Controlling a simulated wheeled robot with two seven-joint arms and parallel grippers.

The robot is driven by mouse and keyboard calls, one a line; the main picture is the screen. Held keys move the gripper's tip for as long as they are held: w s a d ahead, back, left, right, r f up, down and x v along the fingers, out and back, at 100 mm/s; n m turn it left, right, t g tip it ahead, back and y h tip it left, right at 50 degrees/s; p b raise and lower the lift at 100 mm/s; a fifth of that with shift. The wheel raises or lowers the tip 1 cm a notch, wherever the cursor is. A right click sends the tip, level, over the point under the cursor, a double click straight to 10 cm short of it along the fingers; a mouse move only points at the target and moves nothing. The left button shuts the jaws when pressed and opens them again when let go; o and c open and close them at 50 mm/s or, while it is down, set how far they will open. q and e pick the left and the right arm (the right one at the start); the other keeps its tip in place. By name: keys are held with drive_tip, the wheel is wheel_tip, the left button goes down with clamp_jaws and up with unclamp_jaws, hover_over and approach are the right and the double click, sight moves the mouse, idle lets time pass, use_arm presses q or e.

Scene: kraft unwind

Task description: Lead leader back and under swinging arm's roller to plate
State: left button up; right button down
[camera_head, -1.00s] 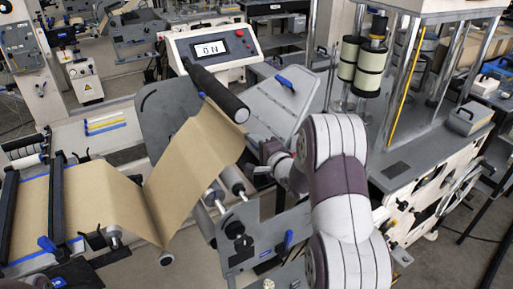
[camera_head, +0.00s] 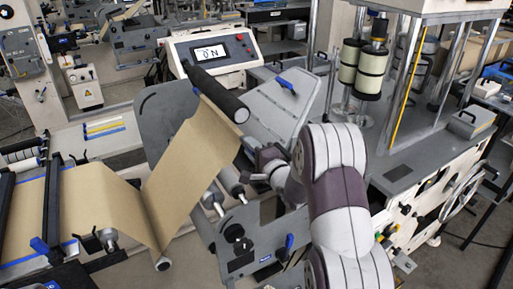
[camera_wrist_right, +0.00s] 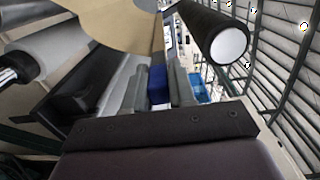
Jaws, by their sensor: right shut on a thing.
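The leader, a brown kraft web (camera_head: 190,165), runs from the left table over a low roller and slopes up to the swinging arm's black roller (camera_head: 217,93). My right gripper (camera_head: 258,178) is below and right of that roller, beside the web's right edge. In the right wrist view, its two grey fingers (camera_wrist_right: 157,88) are closed with a blue piece (camera_wrist_right: 157,80) between them, in line with the leader (camera_wrist_right: 120,18) hanging above. The black roller (camera_wrist_right: 215,32) is at upper right there. The leader's far end is largely hidden in the head view. My left gripper is not seen.
A grey side plate (camera_head: 165,120) stands behind the web, and a grey sloping panel (camera_head: 285,105) lies right of the roller. A control box with a display (camera_head: 212,52) is behind. A black clamp bar (camera_head: 51,205) crosses the left table.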

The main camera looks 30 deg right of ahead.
drive_tip(key=s+a+b, duration=0.2)
drive_tip(key=a+b, duration=0.2)
drive_tip(key=a, duration=2)
drive_tip(key=shift+a+b, duration=0.35)
drive_tip(key=s+a+b, duration=0.1)
drive_tip(key=a, duration=1.3)
wheel_tip(320, 180, down, 9)
drive_tip(key=b, duration=0.9)
drive_tip(key=shift+s+f+b, duration=0.1)
drive_tip(key=shift+f+b, duration=0.05)
drive_tip(key=shift+b, duration=0.2)
